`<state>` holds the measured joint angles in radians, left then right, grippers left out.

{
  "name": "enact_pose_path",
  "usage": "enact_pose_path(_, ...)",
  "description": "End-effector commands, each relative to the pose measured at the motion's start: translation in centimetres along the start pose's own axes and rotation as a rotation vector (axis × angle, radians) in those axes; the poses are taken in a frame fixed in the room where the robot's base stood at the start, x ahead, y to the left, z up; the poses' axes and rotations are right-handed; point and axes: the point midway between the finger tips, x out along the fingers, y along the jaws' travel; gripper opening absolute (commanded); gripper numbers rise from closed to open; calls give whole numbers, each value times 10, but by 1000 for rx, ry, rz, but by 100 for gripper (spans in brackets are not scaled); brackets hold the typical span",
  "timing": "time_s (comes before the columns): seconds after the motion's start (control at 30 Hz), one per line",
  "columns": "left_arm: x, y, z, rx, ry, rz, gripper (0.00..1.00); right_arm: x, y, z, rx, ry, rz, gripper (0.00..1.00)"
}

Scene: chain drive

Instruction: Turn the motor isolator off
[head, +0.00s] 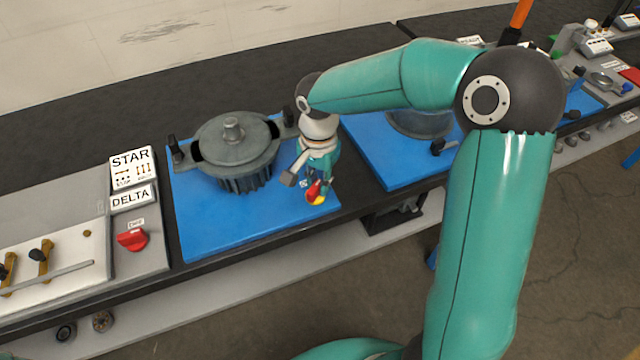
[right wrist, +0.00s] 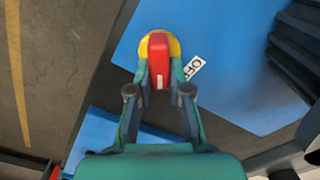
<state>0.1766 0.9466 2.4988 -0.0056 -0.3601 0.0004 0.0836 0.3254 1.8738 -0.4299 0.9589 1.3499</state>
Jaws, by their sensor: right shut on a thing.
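The isolator has a red handle (right wrist: 158,50) on a round yellow plate (right wrist: 175,46). It also shows in the head view as a small red handle (head: 312,193) at the front right corner of a blue panel. My right gripper (right wrist: 160,75) is shut on the red handle, one finger on each side. In the head view my right gripper (head: 315,181) hides part of the isolator. In the wrist view the handle lies along the picture's vertical, and a white OFF label (right wrist: 195,67) is to its right. My left gripper is not in view.
A grey finned motor housing (head: 235,145) stands on the blue panel (head: 215,225), close left of my right gripper. Farther left, a grey panel carries another red knob (head: 132,239) and a STAR sign (head: 131,167). Another blue panel (head: 385,165) lies to the right.

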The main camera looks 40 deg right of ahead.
Motion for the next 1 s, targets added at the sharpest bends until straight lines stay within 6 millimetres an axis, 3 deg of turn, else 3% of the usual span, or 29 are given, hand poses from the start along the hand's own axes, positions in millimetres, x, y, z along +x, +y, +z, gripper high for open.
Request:
enact_pose_path(0.7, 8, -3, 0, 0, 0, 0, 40, -2, -10, 1, -670, 7, -4, 0)
enact_pose_path(1.0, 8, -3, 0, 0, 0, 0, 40, -2, -13, 3, -870, 9, -5, 0)
